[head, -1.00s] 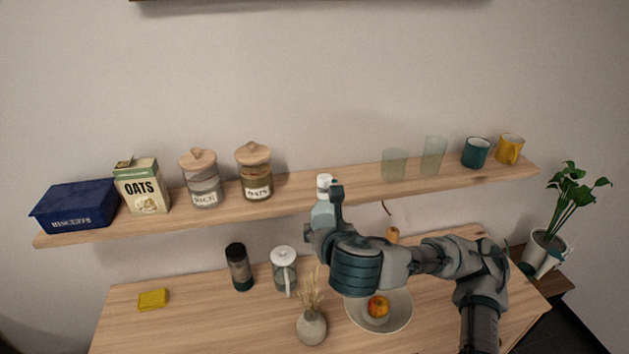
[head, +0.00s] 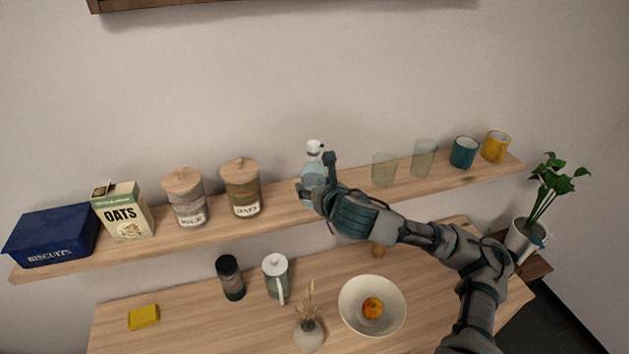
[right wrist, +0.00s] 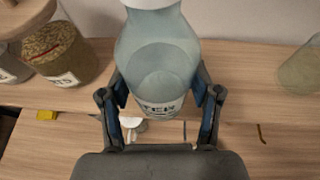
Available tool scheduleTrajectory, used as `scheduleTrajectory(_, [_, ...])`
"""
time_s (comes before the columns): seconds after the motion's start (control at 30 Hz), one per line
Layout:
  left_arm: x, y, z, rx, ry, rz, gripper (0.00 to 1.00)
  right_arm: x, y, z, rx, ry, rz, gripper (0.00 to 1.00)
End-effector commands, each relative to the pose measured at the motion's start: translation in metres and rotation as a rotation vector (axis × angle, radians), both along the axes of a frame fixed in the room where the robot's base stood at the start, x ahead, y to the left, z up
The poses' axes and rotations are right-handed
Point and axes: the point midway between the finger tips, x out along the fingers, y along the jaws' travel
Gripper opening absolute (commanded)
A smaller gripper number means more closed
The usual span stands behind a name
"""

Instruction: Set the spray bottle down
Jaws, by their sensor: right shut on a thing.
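The spray bottle (head: 312,172) is pale and translucent with a white top, and stands about upright at the wall shelf (head: 275,205), between the oats jar and the clear glasses. My right gripper (head: 314,197) is shut on it from the front. In the right wrist view the bottle (right wrist: 160,60) sits between both fingers (right wrist: 160,101), with liquid and part of a label showing. The bottle's base is at about shelf height; I cannot tell whether it touches the shelf. My left gripper is not in view.
On the shelf, the oats jar (head: 241,190) is left of the bottle and a clear glass (head: 384,168) right of it. Below, the table (head: 190,325) holds a white bowl (head: 350,315), a vase (head: 309,337), a lidded jug (head: 275,278) and a dark shaker (head: 230,278).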

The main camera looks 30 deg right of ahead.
Motion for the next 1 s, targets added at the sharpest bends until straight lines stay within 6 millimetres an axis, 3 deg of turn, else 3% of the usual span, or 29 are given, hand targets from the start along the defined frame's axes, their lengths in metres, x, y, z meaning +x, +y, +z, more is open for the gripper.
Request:
scheduleTrajectory(0.1, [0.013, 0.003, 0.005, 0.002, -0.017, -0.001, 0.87, 0.024, -0.017, -0.001, 0.001, 0.000, -0.006, 0.16])
scheduleTrajectory(0.3, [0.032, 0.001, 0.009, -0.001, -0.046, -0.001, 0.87, 0.040, -0.027, -0.004, 0.001, -0.002, -0.002, 0.16])
scheduleTrajectory(0.6, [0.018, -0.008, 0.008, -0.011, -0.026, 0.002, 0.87, 0.041, -0.022, -0.037, -0.004, 0.000, -0.001, 0.16])
scheduleTrajectory(0.77, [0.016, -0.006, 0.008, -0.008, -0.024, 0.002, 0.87, 0.041, -0.021, -0.038, -0.002, -0.001, 0.000, 0.16])
scheduleTrajectory(0.8, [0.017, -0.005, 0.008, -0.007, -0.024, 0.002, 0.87, 0.041, -0.021, -0.039, -0.002, 0.001, 0.000, 0.68])
scheduleTrajectory(0.9, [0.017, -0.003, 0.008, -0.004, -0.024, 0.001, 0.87, 0.041, -0.023, -0.039, -0.001, 0.001, 0.000, 0.88])
scheduleTrajectory(1.0, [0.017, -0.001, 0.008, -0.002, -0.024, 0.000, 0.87, 0.041, -0.026, -0.040, 0.001, 0.002, 0.000, 0.88])
